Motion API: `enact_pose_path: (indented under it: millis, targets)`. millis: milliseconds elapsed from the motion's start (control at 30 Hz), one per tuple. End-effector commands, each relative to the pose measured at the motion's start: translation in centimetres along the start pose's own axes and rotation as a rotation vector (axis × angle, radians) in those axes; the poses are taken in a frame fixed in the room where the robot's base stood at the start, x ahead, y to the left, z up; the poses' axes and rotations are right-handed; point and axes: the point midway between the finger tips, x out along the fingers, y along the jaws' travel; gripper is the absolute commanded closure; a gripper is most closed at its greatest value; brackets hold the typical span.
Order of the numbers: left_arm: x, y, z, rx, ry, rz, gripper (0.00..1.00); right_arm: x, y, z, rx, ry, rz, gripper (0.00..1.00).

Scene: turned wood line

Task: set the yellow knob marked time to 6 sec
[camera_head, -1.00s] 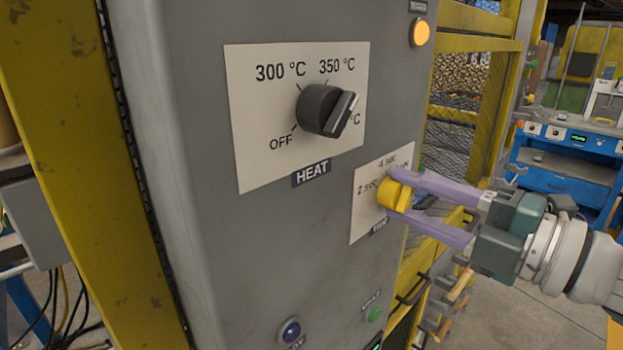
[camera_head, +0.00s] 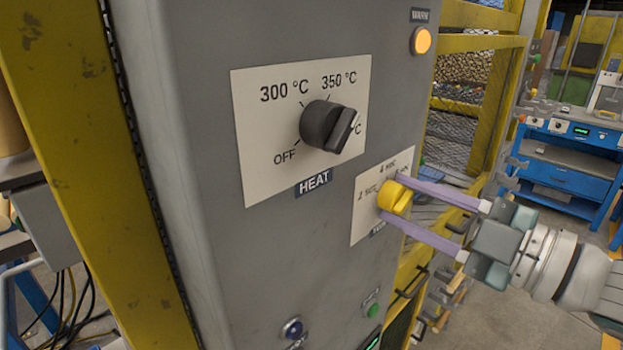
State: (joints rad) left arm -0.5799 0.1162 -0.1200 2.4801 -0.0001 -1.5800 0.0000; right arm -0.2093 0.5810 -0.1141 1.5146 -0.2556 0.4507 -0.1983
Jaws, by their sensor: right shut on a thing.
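The yellow knob (camera_head: 395,198) sits on a white dial plate (camera_head: 361,229) on the front of the grey cabinet. The plate shows 2 sec at left and 4 sec at top; the right-hand mark is mostly hidden by my gripper. The label under the knob is partly covered. My right gripper (camera_head: 390,196) comes from the right, its two purple fingers shut on the yellow knob from above and below. The knob's exact pointing is hard to read. My left gripper is not in view.
A black HEAT knob (camera_head: 329,126) is up and left on the same cabinet (camera_head: 215,240). An orange lamp (camera_head: 421,41) is above, and a blue button (camera_head: 292,328) and green button (camera_head: 371,308) below. A yellow mesh frame (camera_head: 480,45) stands behind on the right.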

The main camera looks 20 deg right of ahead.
Motion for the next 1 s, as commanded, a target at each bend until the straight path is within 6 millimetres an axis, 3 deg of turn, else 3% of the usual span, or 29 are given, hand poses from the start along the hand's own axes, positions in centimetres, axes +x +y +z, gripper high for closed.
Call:
enact_pose_path:
  millis: [433, 467, 500, 700, 1000]
  targets:
    - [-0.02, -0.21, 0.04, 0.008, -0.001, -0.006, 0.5, 0.01, 0.0, -0.04, 0.013, 0.001, 0.001, 1.0]
    - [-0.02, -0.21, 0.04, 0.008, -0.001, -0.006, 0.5, 0.01, 0.0, -0.04, 0.013, 0.001, 0.001, 0.53]
    - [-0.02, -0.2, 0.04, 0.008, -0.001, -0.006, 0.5, 0.01, 0.0, -0.03, 0.013, 0.001, 0.001, 0.48]
    - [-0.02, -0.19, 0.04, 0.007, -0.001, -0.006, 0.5, 0.0, -0.01, -0.02, 0.011, 0.001, 0.0, 0.26]
    - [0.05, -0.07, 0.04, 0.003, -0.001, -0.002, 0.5, -0.26, -0.05, 0.02, 0.01, 0.0, 0.0, 0.26]
